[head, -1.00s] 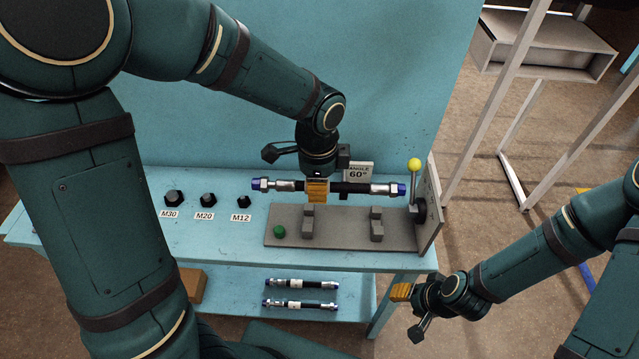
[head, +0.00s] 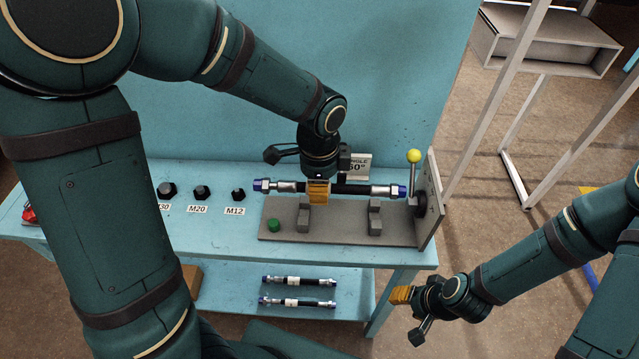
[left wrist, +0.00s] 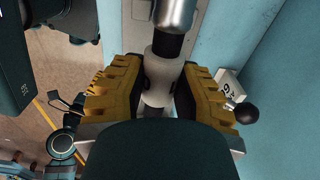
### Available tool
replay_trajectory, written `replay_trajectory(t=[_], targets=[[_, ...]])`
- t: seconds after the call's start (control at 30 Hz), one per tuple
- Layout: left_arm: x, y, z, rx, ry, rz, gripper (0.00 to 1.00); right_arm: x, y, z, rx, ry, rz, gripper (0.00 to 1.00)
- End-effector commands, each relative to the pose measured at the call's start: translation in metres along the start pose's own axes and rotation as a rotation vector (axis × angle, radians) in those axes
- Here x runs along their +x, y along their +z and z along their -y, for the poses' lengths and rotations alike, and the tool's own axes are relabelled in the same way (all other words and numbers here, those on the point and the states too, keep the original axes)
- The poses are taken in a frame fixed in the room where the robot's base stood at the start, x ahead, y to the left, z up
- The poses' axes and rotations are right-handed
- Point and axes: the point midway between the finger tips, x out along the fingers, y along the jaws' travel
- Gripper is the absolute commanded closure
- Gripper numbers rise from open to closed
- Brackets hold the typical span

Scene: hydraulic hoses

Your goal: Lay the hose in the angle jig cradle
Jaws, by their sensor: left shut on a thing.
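A black hose with silver fittings and blue end caps (head: 353,189) is held level by my left gripper (head: 318,192), which is shut on it left of its middle. In the left wrist view, the yellow fingers (left wrist: 157,95) close on a white sleeve of the hose (left wrist: 165,58). The angle jig (head: 340,230) is a grey plate with two cradle blocks, a left one (head: 304,217) and a right one (head: 375,218). The hose appears just above and behind the blocks; its exact height is unclear. My right gripper (head: 402,295) is off the bench's right front; its finger opening is unclear.
An upright plate (head: 430,200) with a yellow-knobbed lever (head: 414,157) stands at the jig's right end. A green button (head: 273,225) sits front left. Black fittings (head: 201,193) stand left. Two hoses (head: 298,291) lie on the lower shelf. An angle sign (head: 358,167) stands behind.

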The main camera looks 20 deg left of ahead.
Motion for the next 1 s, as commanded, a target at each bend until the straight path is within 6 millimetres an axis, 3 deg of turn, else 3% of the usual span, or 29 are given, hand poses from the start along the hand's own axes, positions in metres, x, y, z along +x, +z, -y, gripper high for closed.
replay_trajectory(t=[1.0], targets=[[0.074, 0.001, 0.000, 0.000, 0.001, 0.000, 1.00, 0.055, -0.004, -0.021, -0.005, 0.001, -0.022, 0.53]])
